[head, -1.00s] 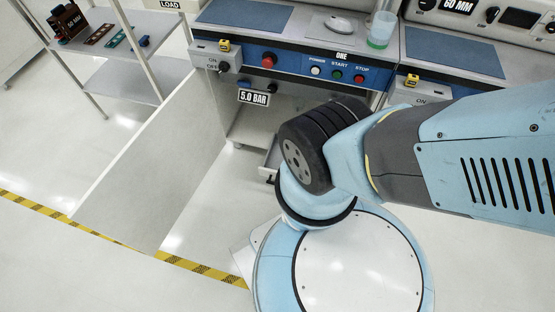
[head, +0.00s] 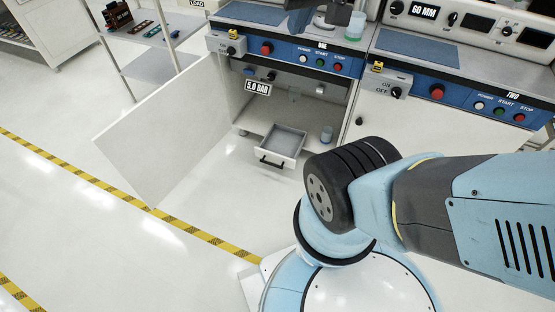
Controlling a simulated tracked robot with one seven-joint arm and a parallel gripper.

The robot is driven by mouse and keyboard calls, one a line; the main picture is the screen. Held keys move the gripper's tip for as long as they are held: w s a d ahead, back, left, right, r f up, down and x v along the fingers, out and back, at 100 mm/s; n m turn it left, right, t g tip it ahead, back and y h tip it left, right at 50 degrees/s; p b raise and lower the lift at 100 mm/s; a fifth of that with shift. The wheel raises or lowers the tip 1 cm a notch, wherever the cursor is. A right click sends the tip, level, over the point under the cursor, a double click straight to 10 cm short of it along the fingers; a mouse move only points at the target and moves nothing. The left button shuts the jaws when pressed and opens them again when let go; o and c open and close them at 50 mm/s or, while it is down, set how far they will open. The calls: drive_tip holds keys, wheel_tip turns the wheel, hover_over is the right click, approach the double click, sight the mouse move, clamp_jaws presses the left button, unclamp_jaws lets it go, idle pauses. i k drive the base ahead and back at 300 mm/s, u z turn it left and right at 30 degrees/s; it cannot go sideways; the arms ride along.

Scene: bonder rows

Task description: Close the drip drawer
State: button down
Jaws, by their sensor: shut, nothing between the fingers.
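The drip drawer (head: 263,157) is a shallow grey tray with a white front and a dark bar handle (head: 272,162). It stands pulled out, low in the open cabinet (head: 243,127) under the machine marked ONE. Its front and inside show clear of my arm. My gripper is not in view; only my arm's blue and black links show, at the lower right, in front of and to the right of the drawer.
The white cabinet door (head: 160,130) stands swung open at the left of the drawer. A small cup (head: 326,134) stands right of the drawer. A shelf rack (head: 170,62) stands at the upper left. The floor (head: 215,200) before the drawer is clear up to yellow-black tape (head: 185,227).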

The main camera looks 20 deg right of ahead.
sight(282, 145)
drive_tip(key=k, duration=0.6)
drive_tip(key=z, duration=0.8)
drive_tip(key=i, duration=1.5)
drive_tip(key=z, duration=0.05)
